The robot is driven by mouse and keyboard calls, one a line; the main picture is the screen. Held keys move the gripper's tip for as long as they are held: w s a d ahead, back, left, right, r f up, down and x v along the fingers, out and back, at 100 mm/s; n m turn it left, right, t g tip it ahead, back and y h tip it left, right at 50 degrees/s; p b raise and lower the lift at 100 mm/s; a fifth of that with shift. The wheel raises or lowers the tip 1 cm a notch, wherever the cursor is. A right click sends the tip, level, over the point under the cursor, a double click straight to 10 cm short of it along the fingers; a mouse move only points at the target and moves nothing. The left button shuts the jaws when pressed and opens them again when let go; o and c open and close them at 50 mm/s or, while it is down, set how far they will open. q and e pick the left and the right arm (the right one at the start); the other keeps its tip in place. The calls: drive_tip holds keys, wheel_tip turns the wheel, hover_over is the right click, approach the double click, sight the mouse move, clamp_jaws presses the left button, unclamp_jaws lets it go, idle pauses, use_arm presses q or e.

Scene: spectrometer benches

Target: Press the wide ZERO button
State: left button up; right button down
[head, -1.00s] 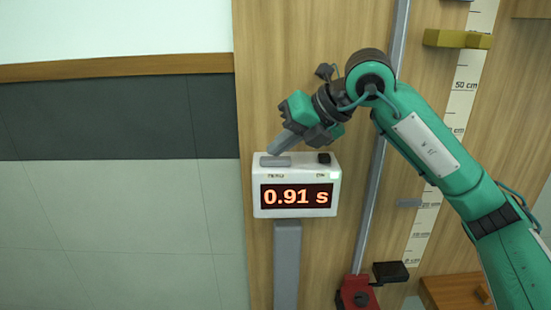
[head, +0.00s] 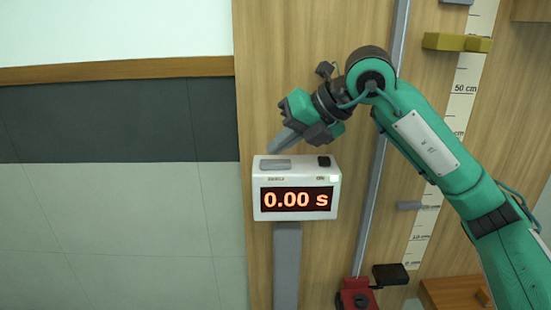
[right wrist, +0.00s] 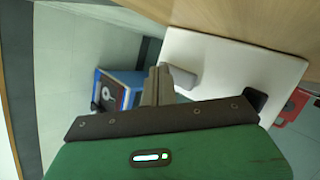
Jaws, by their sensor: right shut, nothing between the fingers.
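The white timer box (head: 296,190) stands on a grey post and its display reads 0.00 s. In the right wrist view the wide button (right wrist: 187,72) shows just right of the fingers. My right gripper (head: 275,148) is shut and empty, its tips a little above the wide button with a small gap seen in the head view. My left gripper is in neither view.
A small black button (head: 324,161) sits on the right of the box top. A wooden panel with a vertical rail and a centimetre scale (head: 467,85) stands behind. A red clamp (head: 356,293) is low on the rail. In the right wrist view, a blue device (right wrist: 120,92) shows below.

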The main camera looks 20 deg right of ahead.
sight(282, 162)
wheel_tip(282, 162, up, 6)
drive_tip(key=p, duration=0.3)
idle(0.5)
idle(0.7)
